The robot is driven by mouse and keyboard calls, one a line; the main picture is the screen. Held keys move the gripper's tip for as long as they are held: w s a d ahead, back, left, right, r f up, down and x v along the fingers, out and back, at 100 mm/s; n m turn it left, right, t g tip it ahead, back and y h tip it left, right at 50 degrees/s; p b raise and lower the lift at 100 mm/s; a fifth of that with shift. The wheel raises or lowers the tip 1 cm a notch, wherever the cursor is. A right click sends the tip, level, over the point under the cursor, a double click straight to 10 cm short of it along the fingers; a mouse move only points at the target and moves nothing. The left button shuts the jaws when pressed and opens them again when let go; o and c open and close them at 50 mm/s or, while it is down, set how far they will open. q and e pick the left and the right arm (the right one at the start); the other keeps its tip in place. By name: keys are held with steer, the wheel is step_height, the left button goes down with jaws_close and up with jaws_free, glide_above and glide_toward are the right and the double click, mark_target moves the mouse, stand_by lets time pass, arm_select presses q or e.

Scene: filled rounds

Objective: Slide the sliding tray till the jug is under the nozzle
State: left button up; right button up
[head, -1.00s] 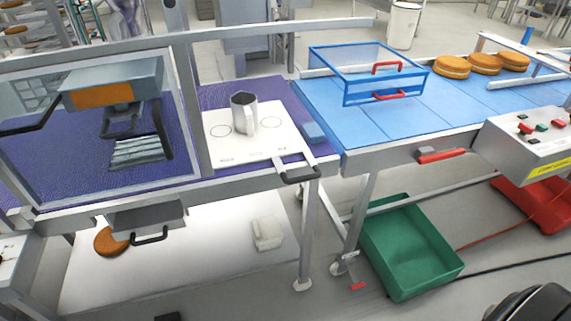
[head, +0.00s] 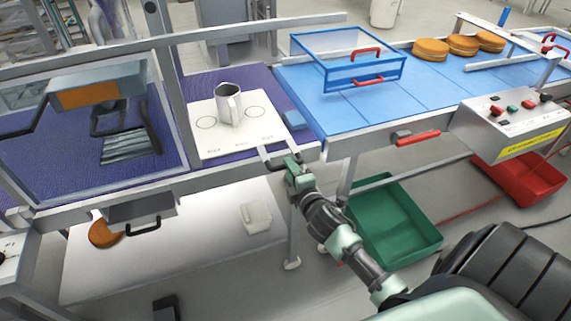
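The sliding tray (head: 215,143) is a white plate with printed rings and small lettering, lying on the purple surface left of the blue belt. The grey jug (head: 229,106) stands upright on it, between two rings, its handle toward me. The tray's dark handle (head: 268,164) sticks out over the front rail. My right gripper (head: 291,164) is at the right end of this handle; its fingers are too small and overlapped to tell whether they are closed on it. I cannot clearly make out a nozzle; a dark fitting hangs behind the clear panel at left. My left gripper is not in view.
A clear panel in a metal frame (head: 172,84) stands left of the tray. A blue-framed guard (head: 365,89) sits on the blue belt (head: 340,112), with filled rounds (head: 431,49) beyond. A control box (head: 515,122) is at right; a green bin (head: 393,238) is below.

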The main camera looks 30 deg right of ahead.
steer(key=shift+x, duration=1.8)
jaws_close()
steer(key=shift+f, duration=0.1)
